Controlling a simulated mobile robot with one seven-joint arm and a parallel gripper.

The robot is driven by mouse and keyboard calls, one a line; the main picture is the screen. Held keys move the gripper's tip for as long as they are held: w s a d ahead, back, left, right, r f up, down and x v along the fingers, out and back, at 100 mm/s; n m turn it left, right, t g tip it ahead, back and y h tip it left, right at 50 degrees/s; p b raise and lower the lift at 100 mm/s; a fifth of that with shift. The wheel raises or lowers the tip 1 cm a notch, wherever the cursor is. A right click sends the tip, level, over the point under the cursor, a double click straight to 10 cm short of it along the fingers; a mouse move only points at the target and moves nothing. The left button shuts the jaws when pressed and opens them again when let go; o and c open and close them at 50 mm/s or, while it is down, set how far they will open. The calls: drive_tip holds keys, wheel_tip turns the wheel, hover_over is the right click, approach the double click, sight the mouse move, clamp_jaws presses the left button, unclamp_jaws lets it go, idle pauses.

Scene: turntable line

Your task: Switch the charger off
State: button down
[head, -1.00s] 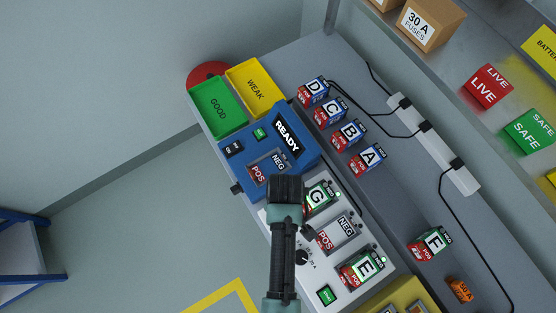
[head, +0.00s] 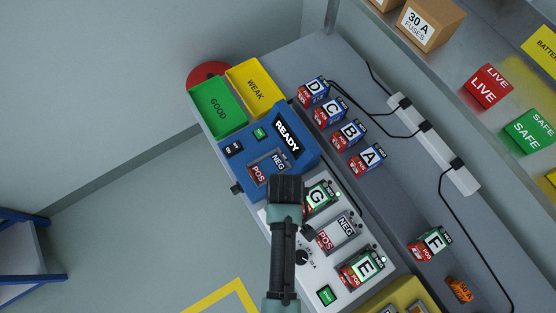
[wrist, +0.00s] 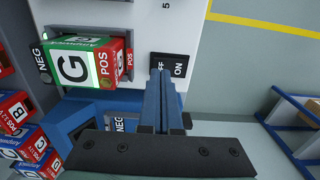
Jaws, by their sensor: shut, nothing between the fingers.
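The charger (head: 370,236) is a pale grey box with red NEG/POS bays. Battery G (head: 318,197) and battery E (head: 361,268) sit in its outer bays, and the middle bay is empty. Small lights glow beside both. In the wrist view, the black OFF/ON switch (wrist: 180,68) is on the charger's panel, beside battery G (wrist: 74,68). My gripper (wrist: 160,74) is shut and empty, its tips over the OFF end and partly hiding that word. I cannot tell whether they touch it or which way the rocker is tilted. In the head view my arm hides the switch.
A blue tester (head: 240,165) reading READY adjoins the charger, with green GOOD (head: 207,95) and yellow WEAK (head: 265,80) trays beyond. Batteries D, C, B and A (head: 366,160) stand behind. Battery F (head: 430,244) stands right, near a power strip (head: 435,145).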

drive_tip(key=shift+f+b, duration=0.65)
drive_tip(key=shift+f, duration=0.3)
idle(0.5)
drive_tip(key=shift+r, duration=0.1)
wheel_tip(320, 180, up, 7)
drive_tip(key=p, duration=0.7)
drive_tip(key=shift+p, duration=0.35)
